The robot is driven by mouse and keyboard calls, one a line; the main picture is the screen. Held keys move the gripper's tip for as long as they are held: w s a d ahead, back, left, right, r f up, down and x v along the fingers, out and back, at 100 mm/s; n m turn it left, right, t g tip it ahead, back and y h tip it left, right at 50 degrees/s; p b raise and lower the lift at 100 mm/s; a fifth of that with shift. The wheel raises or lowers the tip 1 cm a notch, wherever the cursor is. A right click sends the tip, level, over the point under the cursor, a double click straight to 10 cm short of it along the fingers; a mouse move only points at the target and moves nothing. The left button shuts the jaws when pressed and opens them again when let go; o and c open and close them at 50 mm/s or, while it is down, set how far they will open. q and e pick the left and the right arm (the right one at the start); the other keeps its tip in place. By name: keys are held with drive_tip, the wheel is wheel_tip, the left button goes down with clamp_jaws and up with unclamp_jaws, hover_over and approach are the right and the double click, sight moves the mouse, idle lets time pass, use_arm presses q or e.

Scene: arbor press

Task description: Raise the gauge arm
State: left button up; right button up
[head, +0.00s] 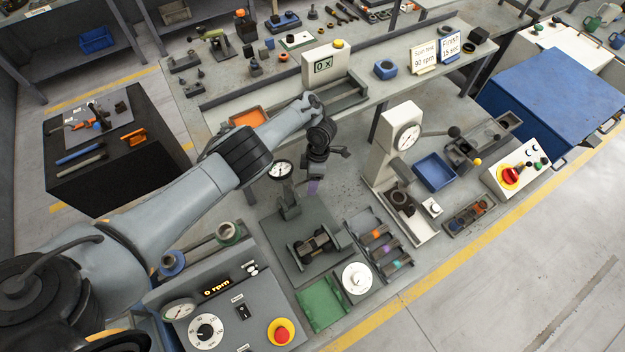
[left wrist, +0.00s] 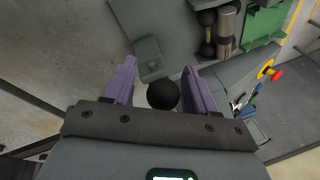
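The gauge shows in the head view as a round white dial (head: 279,170) on an upright dark post, standing on a grey plate (head: 322,212). A shaft on supports (head: 316,243) lies in front of it. My left gripper (head: 322,172), with purple fingers, is just right of the dial and above the plate. In the left wrist view, a black ball knob (left wrist: 163,95) sits between the open fingers (left wrist: 160,75), with a gap on each side. What the knob is fixed to is hidden. The shaft also shows at the top of this view (left wrist: 226,25). My right gripper is not in view.
A white press column with a dial (head: 405,138) stands to the right. A control box with a red button (head: 280,332) is at the front left.

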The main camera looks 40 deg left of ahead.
use_arm(q)
drive_tip(key=shift+r, duration=0.15)
drive_tip(key=p+v, duration=0.3)
drive_tip(key=v, duration=0.7)
drive_tip(key=shift+r, duration=0.3)
drive_tip(key=shift+w, duration=0.1)
